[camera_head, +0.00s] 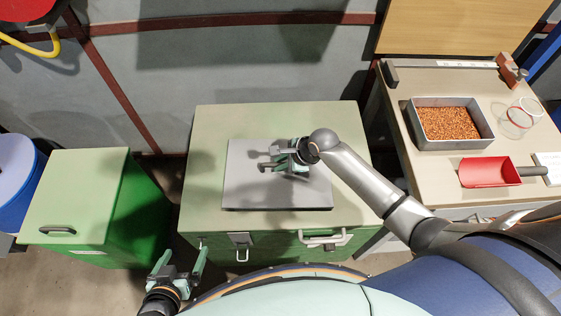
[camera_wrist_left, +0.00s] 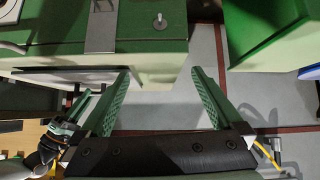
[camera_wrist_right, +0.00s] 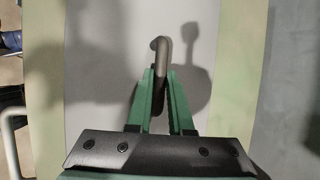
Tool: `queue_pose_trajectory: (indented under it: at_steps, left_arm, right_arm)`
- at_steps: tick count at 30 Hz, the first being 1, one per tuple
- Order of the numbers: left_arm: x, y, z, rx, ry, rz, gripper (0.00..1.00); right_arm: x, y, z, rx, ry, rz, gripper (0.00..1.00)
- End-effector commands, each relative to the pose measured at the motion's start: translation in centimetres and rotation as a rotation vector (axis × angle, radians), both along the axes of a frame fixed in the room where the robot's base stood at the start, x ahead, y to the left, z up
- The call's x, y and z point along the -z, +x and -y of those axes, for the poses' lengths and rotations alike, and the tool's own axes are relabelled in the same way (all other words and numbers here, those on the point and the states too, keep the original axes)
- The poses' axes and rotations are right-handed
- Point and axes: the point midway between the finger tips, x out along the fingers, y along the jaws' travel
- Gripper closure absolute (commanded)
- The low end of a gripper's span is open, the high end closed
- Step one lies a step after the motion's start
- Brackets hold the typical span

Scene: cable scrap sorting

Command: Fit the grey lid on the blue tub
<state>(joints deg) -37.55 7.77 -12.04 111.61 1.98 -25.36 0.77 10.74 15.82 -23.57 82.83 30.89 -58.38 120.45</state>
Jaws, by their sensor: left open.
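The grey lid (camera_head: 246,193) looks like a flat square panel lying over the pale green top of the middle cabinet. My right gripper (camera_head: 279,160) is above its middle. In the right wrist view, my right gripper (camera_wrist_right: 162,75) is shut on the lid's dark curved handle (camera_wrist_right: 160,48), with the grey panel (camera_wrist_right: 110,60) behind. I cannot tell whether the lid is lifted. A round blue container (camera_head: 12,205) with a lilac top is cut off at the left edge; I cannot tell if it is the tub. My left gripper (camera_head: 182,256) is open and empty, low between the cabinets; its spread fingers also show in the left wrist view (camera_wrist_left: 160,72).
The middle cabinet (camera_head: 205,135) has a front handle and latch. A lower green cabinet (camera_head: 85,185) stands left. On the right bench (camera_head: 440,87) are a metal tray (camera_head: 425,142) of copper granules, a red scoop (camera_head: 487,172) and clear rings. A floor gap separates the cabinets.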

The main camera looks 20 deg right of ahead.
Motion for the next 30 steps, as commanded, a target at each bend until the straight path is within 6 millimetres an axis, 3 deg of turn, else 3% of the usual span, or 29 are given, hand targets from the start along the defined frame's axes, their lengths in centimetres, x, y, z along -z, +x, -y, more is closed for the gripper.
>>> queue_pose_trajectory:
  at_steps: [1, 8, 17, 23, 24, 30]
  left_arm:
    - [0.1, -0.2, 0.0, 0.000, 0.000, -0.004, 0.00]
    - [0.4, -0.6, -0.1, 0.000, 0.002, -0.013, 0.00]
    - [0.6, -0.6, -0.1, -0.001, 0.001, -0.013, 0.00]
    - [2.4, -0.4, 0.3, 0.006, -0.002, -0.020, 0.00]
    - [0.8, -0.2, 0.5, 0.010, -0.004, -0.019, 0.00]
    - [-1.7, 0.6, 0.0, -0.001, -0.001, 0.020, 0.00]
  right_arm:
    - [0.0, 0.0, 0.0, 0.000, 0.000, -0.001, 0.76]
    - [0.0, 0.0, 0.0, 0.000, -0.001, -0.001, 0.51]
    - [0.1, 0.0, 0.0, 0.000, -0.001, 0.000, 0.51]
    - [0.8, 0.0, 0.0, -0.001, -0.001, 0.002, 0.51]
    - [-1.1, -0.4, 0.4, 0.000, 0.001, 0.001, 0.51]
    - [-5.8, -1.9, 1.3, 0.000, 0.001, 0.000, 0.51]
